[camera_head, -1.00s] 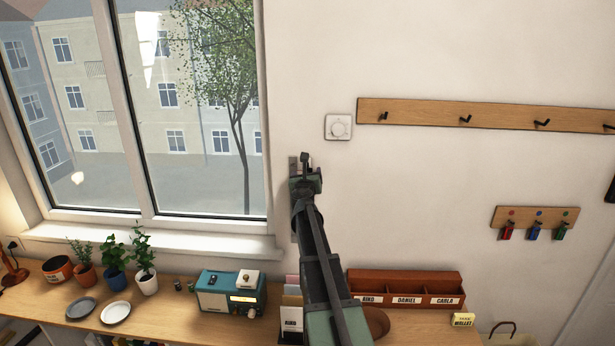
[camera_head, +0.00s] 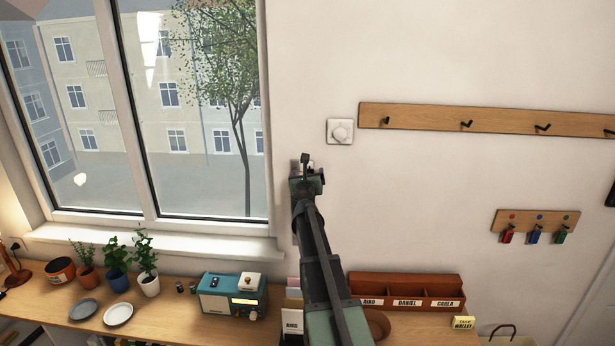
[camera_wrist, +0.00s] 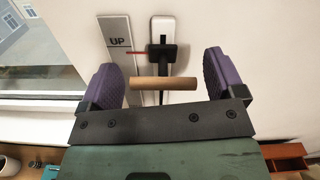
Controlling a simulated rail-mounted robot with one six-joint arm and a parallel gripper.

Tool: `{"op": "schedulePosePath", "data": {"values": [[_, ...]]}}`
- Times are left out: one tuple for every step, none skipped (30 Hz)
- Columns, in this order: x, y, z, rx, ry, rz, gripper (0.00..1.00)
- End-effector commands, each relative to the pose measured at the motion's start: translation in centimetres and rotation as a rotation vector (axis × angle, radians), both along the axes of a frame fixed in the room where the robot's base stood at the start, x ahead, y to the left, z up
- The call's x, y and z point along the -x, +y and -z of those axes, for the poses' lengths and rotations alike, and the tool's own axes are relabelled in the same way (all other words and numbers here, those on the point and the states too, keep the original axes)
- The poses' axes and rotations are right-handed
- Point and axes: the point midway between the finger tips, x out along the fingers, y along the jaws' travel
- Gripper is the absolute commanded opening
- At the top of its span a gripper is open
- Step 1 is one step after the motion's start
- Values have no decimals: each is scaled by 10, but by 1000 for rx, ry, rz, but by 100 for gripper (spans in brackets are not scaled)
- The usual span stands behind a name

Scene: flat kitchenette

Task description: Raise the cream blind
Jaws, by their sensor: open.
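No cream blind shows in these views; the visible window (camera_head: 200,120) panes look uncovered. A wooden crossbar handle (camera_wrist: 163,84) sits on a dark holder (camera_wrist: 162,52) in front of a white wall fitting (camera_wrist: 163,28). A pale strip marked "UP" (camera_wrist: 117,42) stands left of it, with a red pointer (camera_wrist: 135,52) across it. My gripper (camera_wrist: 160,70) is open, its purple fingers on either side of the crossbar with gaps at both ends. In the head view my gripper (camera_head: 307,176) is against the wall right of the window and hides most of the fitting.
A thermostat (camera_head: 340,131) and a hook rail (camera_head: 480,119) are on the wall to the right. Below are a teal radio (camera_head: 215,302), a red-brown sorter (camera_head: 405,280) and potted plants (camera_head: 117,283) on the counter.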

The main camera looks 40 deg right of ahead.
Motion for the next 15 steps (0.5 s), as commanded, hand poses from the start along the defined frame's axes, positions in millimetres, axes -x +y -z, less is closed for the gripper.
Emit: {"op": "schedulePosePath", "data": {"values": [[8, 7, 0, 0, 0, -1, 88], [13, 11, 0, 0, 0, -1, 88], [20, 17, 0, 0, 0, -1, 88], [25, 22, 0, 0, 0, -1, 88], [31, 27, 0, 0, 0, -1, 88], [39, 35, 0, 0, 0, 0, 88], [45, 40, 0, 0, 0, -1, 88], [51, 46, 0, 0, 0, -1, 88], [58, 52, 0, 0, 0, -2, 88], [62, 57, 0, 0, 0, -2, 88], [66, 61, 0, 0, 0, -3, 88], [70, 64, 0, 0, 0, -3, 88], [72, 66, 0, 0, 0, -3, 88], [73, 67, 0, 0, 0, -2, 88], [74, 68, 0, 0, 0, -2, 88]]}}
